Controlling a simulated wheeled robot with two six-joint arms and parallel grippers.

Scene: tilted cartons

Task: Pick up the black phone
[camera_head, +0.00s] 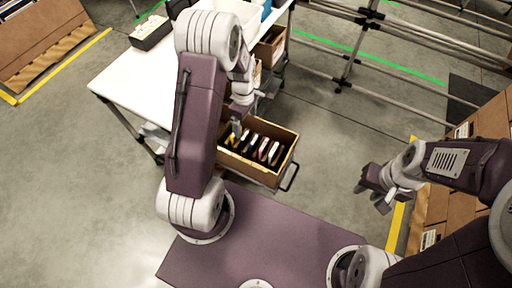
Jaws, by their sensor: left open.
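A tilted brown carton (284,167) holds a row of several thin, phone-like items standing on edge. Some are dark, others pale or yellowish. A dark one (275,156) stands near the right end of the row; at this size I cannot tell for sure which is the black phone. My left gripper (236,131) is open over the left end of the carton, close to the leftmost items; its fingertips are small and partly unclear, and I cannot tell whether they touch anything. My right gripper (371,197) is open and empty over the floor, right of the carton.
A white table (135,82) stands behind and left of the carton, with a black bin (150,34) on it. Another carton (270,46) sits further back. Metal rails (352,62) cross the upper right. Cardboard boxes (440,205) stand at right. The floor between is clear.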

